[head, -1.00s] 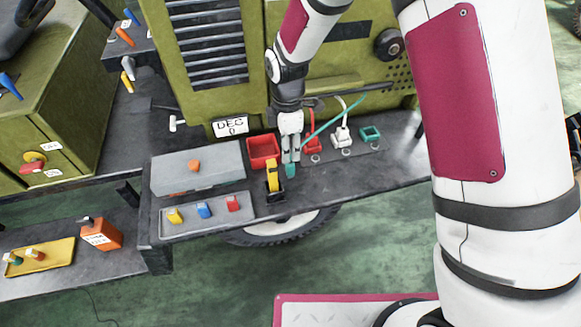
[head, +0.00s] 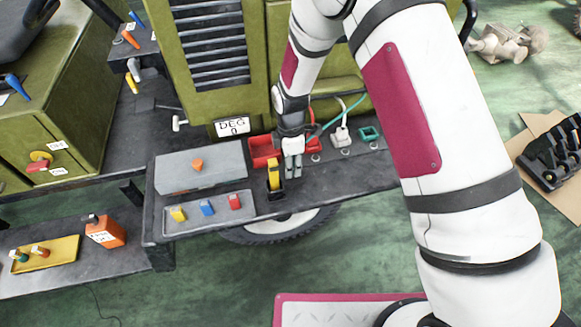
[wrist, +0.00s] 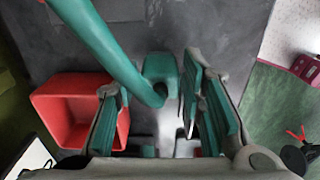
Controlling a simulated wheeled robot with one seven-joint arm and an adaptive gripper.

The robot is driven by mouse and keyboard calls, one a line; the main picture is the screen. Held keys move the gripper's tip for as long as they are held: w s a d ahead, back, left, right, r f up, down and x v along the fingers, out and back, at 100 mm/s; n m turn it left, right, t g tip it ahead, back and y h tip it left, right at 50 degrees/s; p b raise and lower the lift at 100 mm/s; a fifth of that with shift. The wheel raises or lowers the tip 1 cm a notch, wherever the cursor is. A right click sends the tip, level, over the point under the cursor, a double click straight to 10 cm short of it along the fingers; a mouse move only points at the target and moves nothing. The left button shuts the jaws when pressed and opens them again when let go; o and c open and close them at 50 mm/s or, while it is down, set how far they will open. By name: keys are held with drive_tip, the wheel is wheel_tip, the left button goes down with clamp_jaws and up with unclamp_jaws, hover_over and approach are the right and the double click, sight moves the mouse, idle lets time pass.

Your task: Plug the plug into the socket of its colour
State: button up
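The teal plug shows in the wrist view (wrist: 160,68), between the finger ends of my gripper (wrist: 155,92), with its thick teal cable (wrist: 98,40) crossing in front. My gripper is open; a gap shows between the left finger and the plug. In the head view, my gripper (head: 293,174) points down at the bench beside the yellow-and-black object, and the plug is hidden there. A hollow teal socket (head: 369,133) sits at the right of the bench row. A white plug with its cable (head: 341,137) and a red one (head: 314,145) stand left of it.
A red bin (head: 262,152) stands just left of my gripper, also in the wrist view (wrist: 66,105). A yellow-and-black object (head: 274,178) is close by. A grey box (head: 200,177) and a tray of coloured pieces (head: 218,217) occupy the bench's left. The bench's front right is bare.

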clamp_jaws()
drive_tip(key=shift+r, duration=0.15)
